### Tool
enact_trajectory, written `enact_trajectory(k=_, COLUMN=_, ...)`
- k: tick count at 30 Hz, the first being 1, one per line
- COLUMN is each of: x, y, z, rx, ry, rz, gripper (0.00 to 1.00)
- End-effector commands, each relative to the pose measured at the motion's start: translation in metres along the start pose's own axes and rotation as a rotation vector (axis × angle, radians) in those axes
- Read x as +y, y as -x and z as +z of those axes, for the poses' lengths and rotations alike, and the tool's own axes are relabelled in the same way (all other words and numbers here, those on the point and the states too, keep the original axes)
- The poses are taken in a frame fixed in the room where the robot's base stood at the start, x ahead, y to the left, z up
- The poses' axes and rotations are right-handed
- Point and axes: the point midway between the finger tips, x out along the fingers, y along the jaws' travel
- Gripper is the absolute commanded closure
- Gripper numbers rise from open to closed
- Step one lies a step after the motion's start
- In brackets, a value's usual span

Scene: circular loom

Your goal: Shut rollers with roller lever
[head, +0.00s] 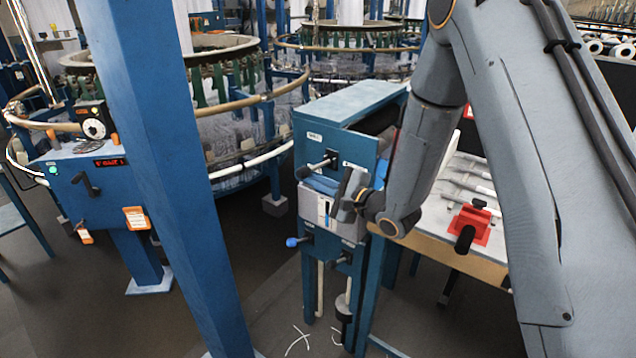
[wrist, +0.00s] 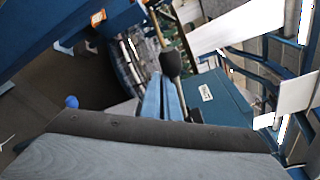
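A blue cabinet (head: 335,140) stands in the middle of the head view, with several levers on its front. The upper lever (head: 318,165) has a black grip and sticks out to the left. Below are a blue-knobbed lever (head: 292,242) and a black-knobbed lever (head: 342,259). Small labels beside them are unreadable, so I cannot tell which is the roller lever. My gripper (head: 325,184) is in front of the cabinet, just below the upper lever. In the wrist view, two narrow blue bars close together look like its fingers (wrist: 161,98). A black knob (wrist: 171,64) shows at their tips; contact is unclear.
A blue post (head: 160,150) rises left of the cabinet. A table with a red clamp (head: 470,226) stands to the right. Circular loom rings (head: 245,100) are behind. A control box (head: 95,185) stands at the left. The floor in front is mostly clear.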

Motion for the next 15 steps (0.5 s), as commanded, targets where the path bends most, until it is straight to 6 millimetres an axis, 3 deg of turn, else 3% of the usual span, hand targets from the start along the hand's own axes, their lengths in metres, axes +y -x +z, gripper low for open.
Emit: enact_trajectory(k=15, x=-0.031, y=0.003, z=0.021, rx=-0.01, ry=0.001, rz=0.006, gripper=1.0)
